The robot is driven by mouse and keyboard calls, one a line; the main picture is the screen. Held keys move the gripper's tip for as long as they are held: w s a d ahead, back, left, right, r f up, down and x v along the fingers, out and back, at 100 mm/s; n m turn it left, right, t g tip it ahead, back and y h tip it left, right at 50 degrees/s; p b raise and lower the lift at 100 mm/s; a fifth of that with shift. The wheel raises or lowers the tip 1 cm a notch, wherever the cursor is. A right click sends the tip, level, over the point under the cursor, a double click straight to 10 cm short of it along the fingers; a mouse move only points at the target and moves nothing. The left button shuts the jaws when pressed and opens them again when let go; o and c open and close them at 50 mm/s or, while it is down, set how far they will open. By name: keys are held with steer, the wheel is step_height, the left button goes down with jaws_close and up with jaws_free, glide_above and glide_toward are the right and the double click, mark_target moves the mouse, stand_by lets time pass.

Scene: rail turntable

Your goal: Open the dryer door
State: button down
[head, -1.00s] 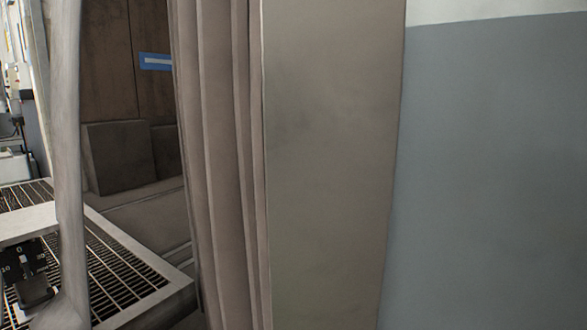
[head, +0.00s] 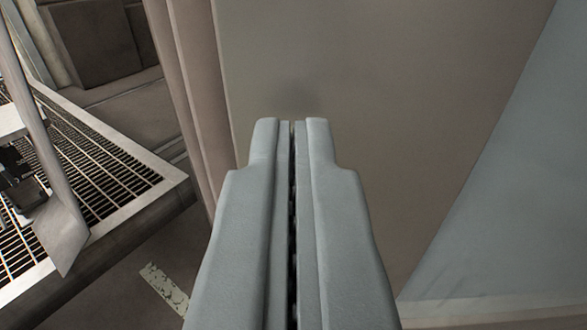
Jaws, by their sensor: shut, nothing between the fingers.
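My gripper (head: 292,125) is in the lower middle of the head view, pointing away from me. Its two grey fingers lie side by side with only a thin dark gap, and nothing is held between them. A broad beige-grey upright panel (head: 370,70) stands in front of the fingertips. A faint dark smudge shows on it just above the tips; I cannot tell whether the tips touch it. I cannot identify a dryer door or a handle in this view.
A metal grating platform (head: 95,165) with a pale rim is at the left, with a flat post-like part (head: 45,150) in front. Brownish vertical folds (head: 190,90) edge the panel. A blue-grey wall (head: 520,180) fills the right. A worn pale floor stripe (head: 165,292) shows at lower left.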

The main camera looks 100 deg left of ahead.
steer(key=shift+s+a, duration=0.15)
steer(key=shift+a, duration=0.45)
steer(key=s+a+m+t, duration=0.1)
steer(key=a+m+t, duration=0.2)
steer(key=a, duration=2.2)
steer(key=shift+s+a+t, duration=0.15)
steer(key=shift+s+t, duration=0.05)
steer(key=shift+t, duration=0.8)
